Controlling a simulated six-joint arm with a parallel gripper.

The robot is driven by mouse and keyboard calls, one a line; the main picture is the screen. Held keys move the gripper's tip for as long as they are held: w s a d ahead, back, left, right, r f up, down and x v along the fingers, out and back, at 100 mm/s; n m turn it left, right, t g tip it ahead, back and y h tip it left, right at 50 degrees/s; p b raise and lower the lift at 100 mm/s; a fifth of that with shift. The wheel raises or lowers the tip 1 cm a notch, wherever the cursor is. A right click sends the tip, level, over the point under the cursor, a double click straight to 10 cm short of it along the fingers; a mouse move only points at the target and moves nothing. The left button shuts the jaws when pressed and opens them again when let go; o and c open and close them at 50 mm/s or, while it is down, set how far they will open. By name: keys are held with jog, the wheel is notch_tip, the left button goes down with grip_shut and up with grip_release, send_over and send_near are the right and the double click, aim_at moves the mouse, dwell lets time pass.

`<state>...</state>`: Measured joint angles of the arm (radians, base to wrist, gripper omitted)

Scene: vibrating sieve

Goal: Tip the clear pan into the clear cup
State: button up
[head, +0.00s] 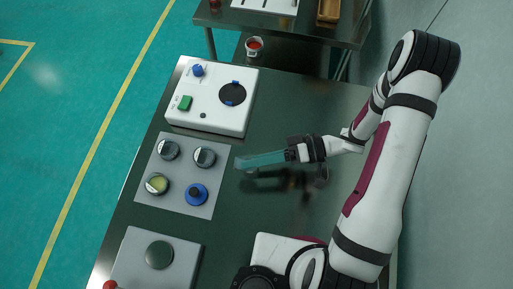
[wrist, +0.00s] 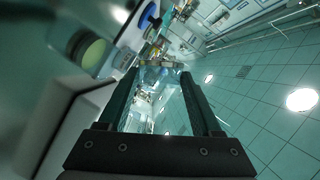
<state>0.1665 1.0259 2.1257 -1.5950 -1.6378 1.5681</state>
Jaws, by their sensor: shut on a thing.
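My gripper (head: 243,162) reaches left over the dark table, its long teal fingers level and raised above the surface. In the wrist view my gripper (wrist: 160,82) has its fingers apart, with a clear, glassy thing between the tips, which I take as the clear pan (wrist: 163,66). Its outline and contents are hard to make out. On the grey mat stand two round clear vessels, one at the back left (head: 168,150) and one at the back right (head: 204,157). A clear vessel with yellow-green contents (head: 157,184) stands in front; I cannot tell which is the cup.
A blue round piece with a dark knob (head: 197,195) sits on the grey mat (head: 178,206). A white machine (head: 212,117) with a blue knob and green button stands behind. The table right of the mat is clear.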

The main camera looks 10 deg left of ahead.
jog(key=n+t, duration=0.1)
jog(key=r+n+t+h, duration=0.1)
jog(key=n, duration=0.1)
jog(key=shift+s, duration=0.4)
jog(key=n+t, duration=0.1)
jog(key=r+n+t, duration=0.1)
jog(key=n, duration=0.1)
jog(key=shift+s+r, duration=0.15)
jog(key=shift+r, duration=0.1)
jog(key=shift+r+n+t, duration=0.5)
jog(key=shift+n+t, duration=0.2)
jog(key=shift+n, duration=0.5)
